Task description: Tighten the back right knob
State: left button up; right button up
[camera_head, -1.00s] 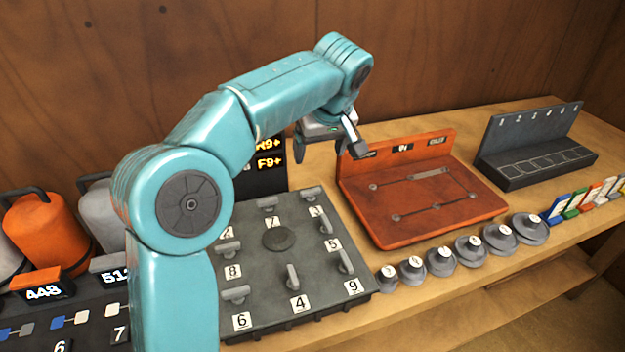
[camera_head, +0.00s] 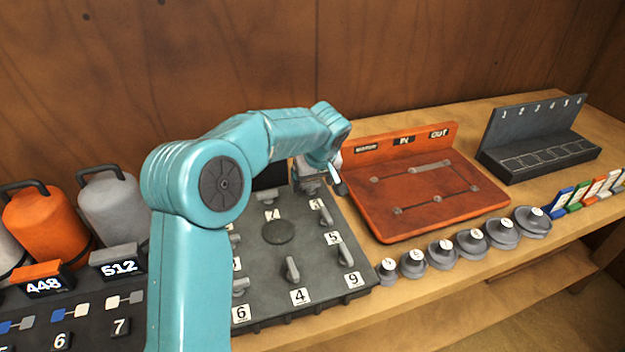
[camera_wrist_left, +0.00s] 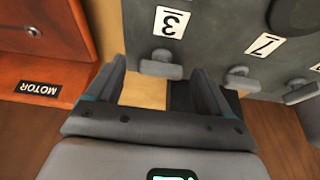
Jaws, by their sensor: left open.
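The grey panel (camera_head: 262,300) carries several numbered grey knobs. The back right knob, by label 3, shows in the left wrist view (camera_wrist_left: 161,65) as a short bar roughly crosswise between the fingers. In the head view my gripper mostly covers this knob. My left gripper (camera_head: 318,183) is over the panel's back right corner. In the left wrist view my left gripper (camera_wrist_left: 158,77) is open, one finger on each side of the knob, with gaps showing. I cannot tell how far the fingertips are above it. My right gripper is not in view.
The knob by label 7 (camera_wrist_left: 240,78) is close to one finger. An orange tray (camera_head: 400,228) stands right of the panel, with bare wood between. A dark display block (camera_head: 270,177) is behind the panel. Round grey weights (camera_head: 441,254) line the front edge.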

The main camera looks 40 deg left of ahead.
pick_arm(q)
jog(key=shift+s+a, duration=0.1)
jog(key=shift+s, duration=0.05)
jog(key=c, duration=1)
jog(key=shift+c, duration=0.2)
